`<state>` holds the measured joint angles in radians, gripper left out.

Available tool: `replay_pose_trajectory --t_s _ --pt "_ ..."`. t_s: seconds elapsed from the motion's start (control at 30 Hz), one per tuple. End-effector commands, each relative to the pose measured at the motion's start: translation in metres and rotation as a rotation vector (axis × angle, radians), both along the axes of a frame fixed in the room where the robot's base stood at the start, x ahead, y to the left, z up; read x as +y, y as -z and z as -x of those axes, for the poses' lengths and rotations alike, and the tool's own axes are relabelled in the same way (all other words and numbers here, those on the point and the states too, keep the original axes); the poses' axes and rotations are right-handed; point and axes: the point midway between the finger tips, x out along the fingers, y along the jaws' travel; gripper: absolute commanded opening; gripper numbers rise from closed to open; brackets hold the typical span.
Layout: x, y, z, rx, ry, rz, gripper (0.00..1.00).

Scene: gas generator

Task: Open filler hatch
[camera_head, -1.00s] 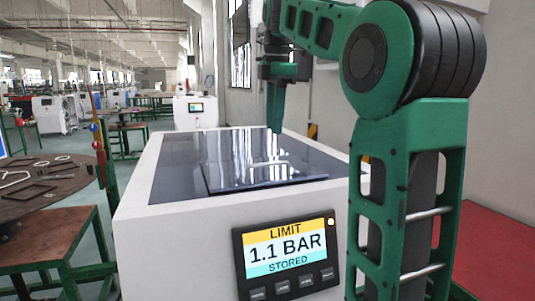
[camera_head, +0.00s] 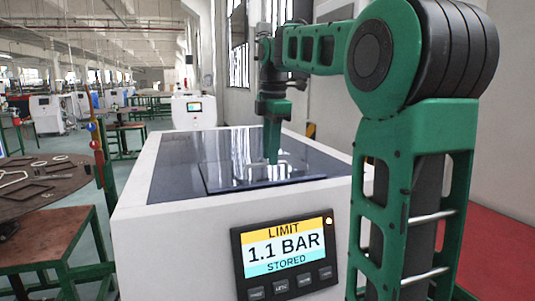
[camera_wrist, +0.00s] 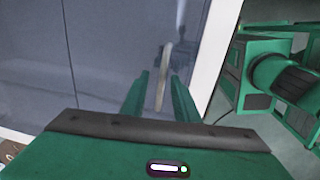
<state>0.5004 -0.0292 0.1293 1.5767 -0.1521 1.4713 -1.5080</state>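The filler hatch (camera_head: 225,181) is a dark glossy panel lying flat, closed, on top of the white generator cabinet (camera_head: 150,215). A pale bar handle (camera_head: 290,164) stands on the hatch. My gripper (camera_head: 272,162) points down at the handle, with its fingertips close to the hatch surface. In the wrist view, my gripper's two green fingers (camera_wrist: 159,78) are apart, and the handle (camera_wrist: 166,66) shows between them. The gap between fingers and handle looks small; I cannot tell whether either finger touches it.
The cabinet's front display (camera_head: 285,253) reads LIMIT 1.1 BAR STORED, with several buttons below it. A round table (camera_head: 45,190) with loose frames stands at the left. A wall is at the right behind my arm. The air above the hatch is clear apart from my arm.

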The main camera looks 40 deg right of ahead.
Motion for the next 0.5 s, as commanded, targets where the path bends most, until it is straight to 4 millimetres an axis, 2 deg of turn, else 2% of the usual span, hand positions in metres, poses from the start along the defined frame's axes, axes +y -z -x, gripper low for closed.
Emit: replay_pose_trajectory --t_s 0.27,0.4,0.5 --pt "-0.0001 0.0015 0.0001 0.0 -0.001 0.001 0.28" --pt "-0.0001 0.0014 0.0 0.0 -0.001 0.001 0.0" --pt "-0.0006 0.0014 -0.0005 -0.001 0.0 0.001 0.0"
